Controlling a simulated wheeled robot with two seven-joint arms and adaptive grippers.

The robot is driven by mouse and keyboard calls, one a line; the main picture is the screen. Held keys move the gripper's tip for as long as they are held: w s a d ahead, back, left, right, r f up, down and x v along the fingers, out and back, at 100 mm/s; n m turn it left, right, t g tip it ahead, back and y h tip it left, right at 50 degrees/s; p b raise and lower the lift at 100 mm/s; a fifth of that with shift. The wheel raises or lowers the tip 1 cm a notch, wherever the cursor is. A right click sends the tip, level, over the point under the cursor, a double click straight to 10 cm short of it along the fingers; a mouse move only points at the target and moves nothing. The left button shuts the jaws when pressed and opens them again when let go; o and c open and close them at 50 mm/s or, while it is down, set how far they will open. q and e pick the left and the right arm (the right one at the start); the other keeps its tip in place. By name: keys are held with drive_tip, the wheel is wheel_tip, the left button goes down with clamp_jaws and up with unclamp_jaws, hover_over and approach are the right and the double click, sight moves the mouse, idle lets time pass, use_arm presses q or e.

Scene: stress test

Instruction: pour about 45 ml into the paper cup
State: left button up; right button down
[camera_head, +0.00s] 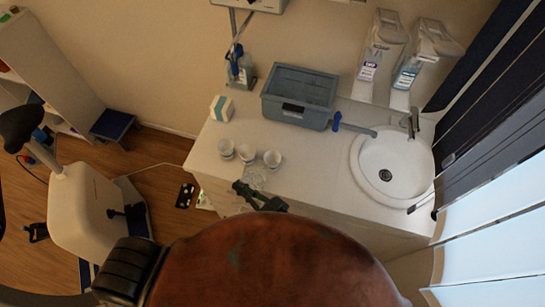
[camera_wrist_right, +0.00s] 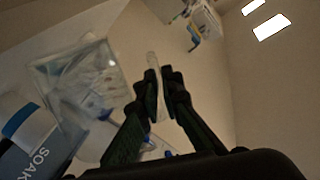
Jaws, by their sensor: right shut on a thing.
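In the right wrist view my right gripper (camera_wrist_right: 161,78) is shut on a slim, pale, translucent thing (camera_wrist_right: 153,65) that sticks out past the fingertips. Its full shape and any liquid in it cannot be made out. My left gripper is not in view.
A blue-grey tub (camera_head: 300,90) stands behind the cups, with a small white and teal box (camera_head: 221,108) to its left. A round sink (camera_head: 398,165) is at the right. In the right wrist view a box marked SOAK (camera_wrist_right: 32,140) and a clear container (camera_wrist_right: 80,75) are at the left.

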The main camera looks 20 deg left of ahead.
drive_tip(key=s+a+f+n+b, duration=0.2)
drive_tip(key=s+f+n+b, duration=0.1)
drive_tip(key=s+f+n, duration=0.1)
drive_tip(key=shift+s+f+n+t, duration=0.25)
drive_tip(key=shift+f+n+t, duration=0.05)
drive_tip(key=shift+f+n, duration=0.65)
drive_tip(key=shift+r, duration=0.15)
idle(0.3)
